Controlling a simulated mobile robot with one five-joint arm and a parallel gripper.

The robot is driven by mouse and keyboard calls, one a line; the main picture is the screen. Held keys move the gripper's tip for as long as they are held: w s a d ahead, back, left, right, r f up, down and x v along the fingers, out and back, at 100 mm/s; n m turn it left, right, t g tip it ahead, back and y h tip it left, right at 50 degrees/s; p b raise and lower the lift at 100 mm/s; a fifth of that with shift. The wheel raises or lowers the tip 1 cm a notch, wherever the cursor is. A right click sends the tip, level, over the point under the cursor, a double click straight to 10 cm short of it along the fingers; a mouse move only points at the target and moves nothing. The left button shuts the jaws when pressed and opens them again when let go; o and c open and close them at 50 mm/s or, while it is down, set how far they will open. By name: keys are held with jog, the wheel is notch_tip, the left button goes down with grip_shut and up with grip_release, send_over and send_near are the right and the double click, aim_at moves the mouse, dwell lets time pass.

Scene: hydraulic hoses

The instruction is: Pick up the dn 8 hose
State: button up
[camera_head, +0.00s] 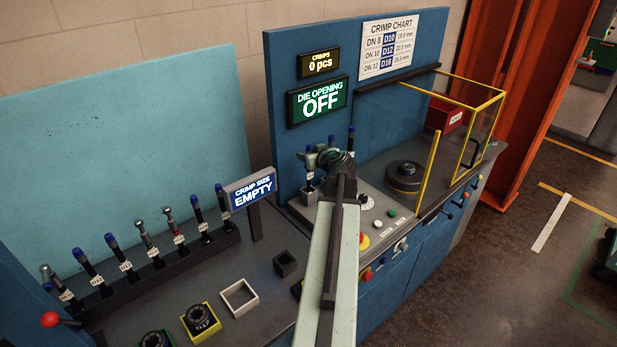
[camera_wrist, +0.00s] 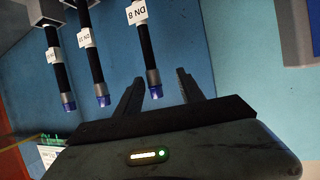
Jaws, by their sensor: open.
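The DN 8 hose (camera_wrist: 148,55) is a short black hose with a white DN 8 label, a metal fitting and a blue end. The wrist view shows it inverted. Its blue end appears between the two dark fingers of my gripper (camera_wrist: 158,90), which is open, with gaps on both sides. I cannot tell how deep between the fingers it is. In the head view my gripper (camera_head: 334,160) is over the small panel by the die opening display, among several upright hoses, and partly hides them.
Two more labelled hoses (camera_wrist: 92,55) (camera_wrist: 57,65) stand beside the DN 8 hose. A rack (camera_head: 150,265) with several hoses is at the left. Trays with dies (camera_head: 200,322) and an empty white tray (camera_head: 240,298) lie in front. A yellow-framed guard (camera_head: 470,100) is at the right.

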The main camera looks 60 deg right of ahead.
jog(key=x, duration=0.2)
jog(key=b+x, duration=0.2)
jog(key=x, duration=0.1)
jog(key=shift+d+f, duration=0.2)
jog(key=shift+d, duration=0.35)
grip_shut()
dwell(0.9)
